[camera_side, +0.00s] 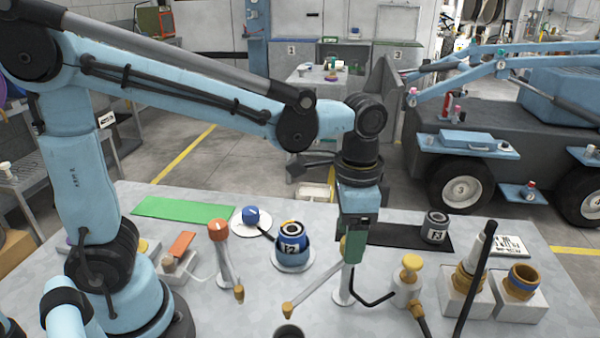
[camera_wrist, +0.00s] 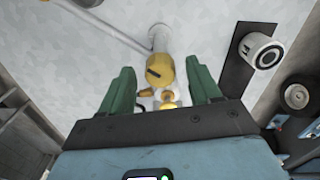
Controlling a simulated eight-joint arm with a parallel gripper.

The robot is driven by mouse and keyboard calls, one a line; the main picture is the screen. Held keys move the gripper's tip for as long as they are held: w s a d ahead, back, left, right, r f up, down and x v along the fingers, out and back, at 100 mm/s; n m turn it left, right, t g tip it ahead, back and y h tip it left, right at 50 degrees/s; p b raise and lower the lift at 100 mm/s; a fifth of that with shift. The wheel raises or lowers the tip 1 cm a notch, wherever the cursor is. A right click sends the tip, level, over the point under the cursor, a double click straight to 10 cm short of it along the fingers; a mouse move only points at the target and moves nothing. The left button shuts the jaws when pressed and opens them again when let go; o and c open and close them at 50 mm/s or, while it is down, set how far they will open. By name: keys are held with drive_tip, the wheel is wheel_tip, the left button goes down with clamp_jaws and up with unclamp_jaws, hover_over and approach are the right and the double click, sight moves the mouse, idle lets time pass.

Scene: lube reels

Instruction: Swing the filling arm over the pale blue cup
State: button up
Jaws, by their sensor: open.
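A filling arm with a yellow knob (camera_wrist: 160,70) stands on a white post. In the side view its pale tube (camera_side: 318,286) reaches left and toward the front, ending in a brass tip. My gripper (camera_side: 352,255) points down over this post. In the wrist view its green fingers (camera_wrist: 160,84) are open, one on each side of the knob, with gaps showing. A second swing arm (camera_side: 225,258) with an orange knob stands farther left.
A dark blue pot (camera_side: 292,246) marked 12 sits on a white disc between the two arms. A grey canister (camera_side: 435,227) stands on a black mat.

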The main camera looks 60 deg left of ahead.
drive_tip(key=shift+f, duration=0.35)
clamp_jaws()
